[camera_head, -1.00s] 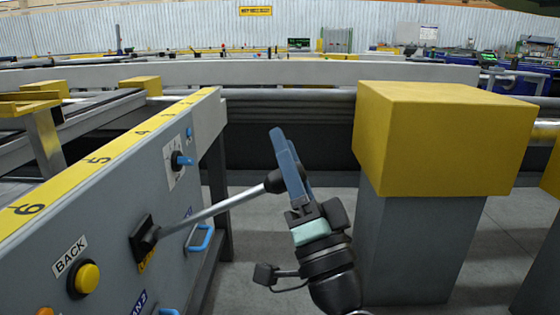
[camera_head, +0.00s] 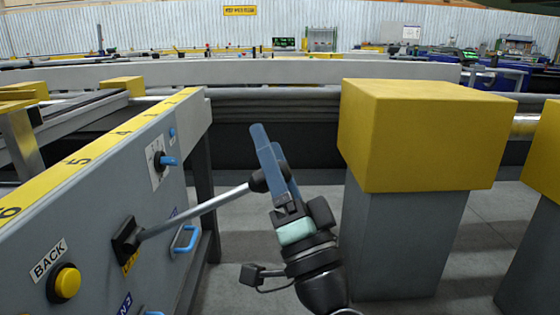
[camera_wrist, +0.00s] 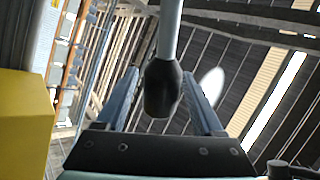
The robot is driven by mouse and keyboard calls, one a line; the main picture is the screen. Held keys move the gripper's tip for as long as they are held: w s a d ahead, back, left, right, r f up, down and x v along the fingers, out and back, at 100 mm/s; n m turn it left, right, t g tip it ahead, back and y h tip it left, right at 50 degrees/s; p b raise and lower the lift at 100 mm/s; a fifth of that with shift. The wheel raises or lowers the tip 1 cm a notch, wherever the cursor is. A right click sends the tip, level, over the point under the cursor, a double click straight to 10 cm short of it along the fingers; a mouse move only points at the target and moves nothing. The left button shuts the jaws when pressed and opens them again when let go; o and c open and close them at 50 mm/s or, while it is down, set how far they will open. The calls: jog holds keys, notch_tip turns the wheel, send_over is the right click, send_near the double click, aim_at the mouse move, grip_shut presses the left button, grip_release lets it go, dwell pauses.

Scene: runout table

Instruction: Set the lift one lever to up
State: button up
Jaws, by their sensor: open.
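The lever is a grey metal rod (camera_head: 195,212) with a black knob at its end, rising out of a black socket (camera_head: 125,240) on the grey panel. It points outward and slightly up. A yellow label under the socket is partly hidden, its text not fully readable. My gripper (camera_head: 270,150) is open at the knob, its blue fingers on either side. In the wrist view the black knob (camera_wrist: 162,90) hangs between the two fingers, with gaps visible on both sides. The rod (camera_wrist: 168,30) runs up out of that picture.
The panel (camera_head: 85,200) also carries a yellow BACK button (camera_head: 66,283), a blue rotary switch (camera_head: 166,161) and a blue handle (camera_head: 186,239). A yellow-topped post (camera_head: 420,135) stands right of my gripper. Open floor lies between panel and post.

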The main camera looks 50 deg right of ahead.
jog(key=b+v, duration=0.5)
jog(key=v, duration=0.7)
jog(key=shift+s+f, duration=0.25)
jog(key=shift+s, duration=0.1)
